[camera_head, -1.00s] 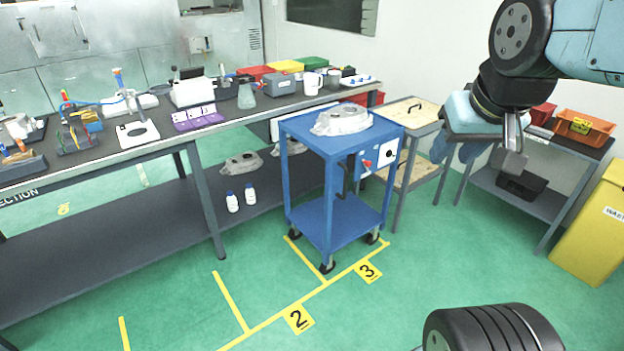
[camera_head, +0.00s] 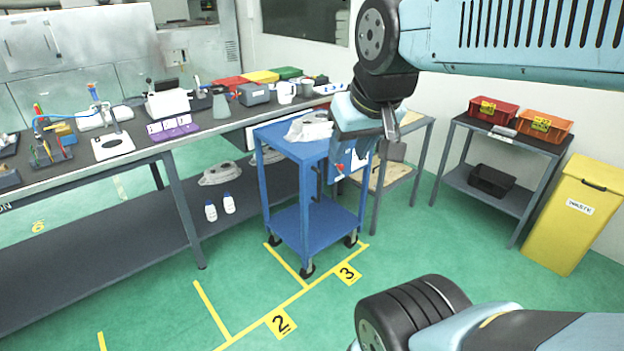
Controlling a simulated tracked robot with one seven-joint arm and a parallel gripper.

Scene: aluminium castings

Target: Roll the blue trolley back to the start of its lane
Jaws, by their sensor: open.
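The blue trolley (camera_head: 319,234) stands upright on castors at the yellow floor lines, beside the number 3 label (camera_head: 347,273). A grey metal casting (camera_head: 305,128) lies on its top shelf; its right part is hidden behind my arm. My gripper (camera_head: 392,140) is open and empty, in front of the trolley's upper right corner in the picture. I cannot tell how far it is from the trolley, and no touch is visible. The number 2 label (camera_head: 280,322) lies nearer me, to the left.
A long workbench (camera_head: 186,217) with instruments stands behind and left of the trolley. A small wood-topped table (camera_head: 422,127) is close on its right. A rack with red and orange bins (camera_head: 540,128) and a yellow waste bin (camera_head: 572,215) stand further right. Green floor in front is clear.

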